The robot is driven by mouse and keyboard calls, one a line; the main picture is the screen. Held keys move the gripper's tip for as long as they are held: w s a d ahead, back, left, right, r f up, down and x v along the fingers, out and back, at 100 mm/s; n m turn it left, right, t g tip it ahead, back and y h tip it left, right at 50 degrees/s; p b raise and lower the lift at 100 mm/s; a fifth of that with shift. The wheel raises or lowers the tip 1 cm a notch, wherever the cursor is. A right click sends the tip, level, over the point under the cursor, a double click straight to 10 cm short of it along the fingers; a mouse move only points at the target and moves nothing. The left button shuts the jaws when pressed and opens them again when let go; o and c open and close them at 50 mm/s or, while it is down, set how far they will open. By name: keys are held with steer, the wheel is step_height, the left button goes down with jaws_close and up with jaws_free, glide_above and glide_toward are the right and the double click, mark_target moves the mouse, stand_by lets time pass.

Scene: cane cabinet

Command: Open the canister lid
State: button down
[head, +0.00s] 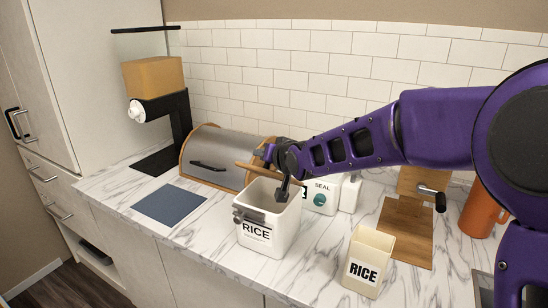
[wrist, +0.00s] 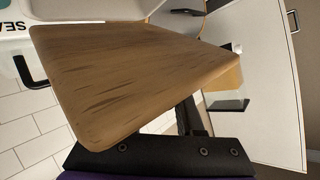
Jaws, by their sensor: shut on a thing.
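The white canister (head: 270,245) with the RICE label stands on the marble counter, its top open and its inside showing. A metal clasp (head: 248,214) is at its upper front edge. Its wooden lid (head: 258,170) is raised and tilted above the back of the opening. The lid fills much of the wrist view (wrist: 120,75). My gripper (head: 281,172) is shut on the lid at its right side, above the canister's back right rim. My dark fingers partly hide the lid's edge, and I cannot tell whether the lid is still joined to the canister.
A steel and wood bread box (head: 222,150) stands close behind left. A white container (head: 321,195) with SEAL on it is just behind right. A small cream RICE box (head: 369,262) stands front right. A blue mat (head: 168,204) lies left; a wooden board (head: 402,230) lies right.

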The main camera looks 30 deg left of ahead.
steer(key=shift+w+a+r, duration=0.1)
steer(key=shift+r, duration=0.1)
stand_by(0.5)
steer(key=c, duration=0.5)
jaws_free()
steer(key=shift+f, duration=0.1)
steer(key=shift+c, duration=0.2)
steer(key=shift+p+v, duration=0.35)
steer(key=shift+v, duration=5.65)
steer(key=shift+w, duration=0.1)
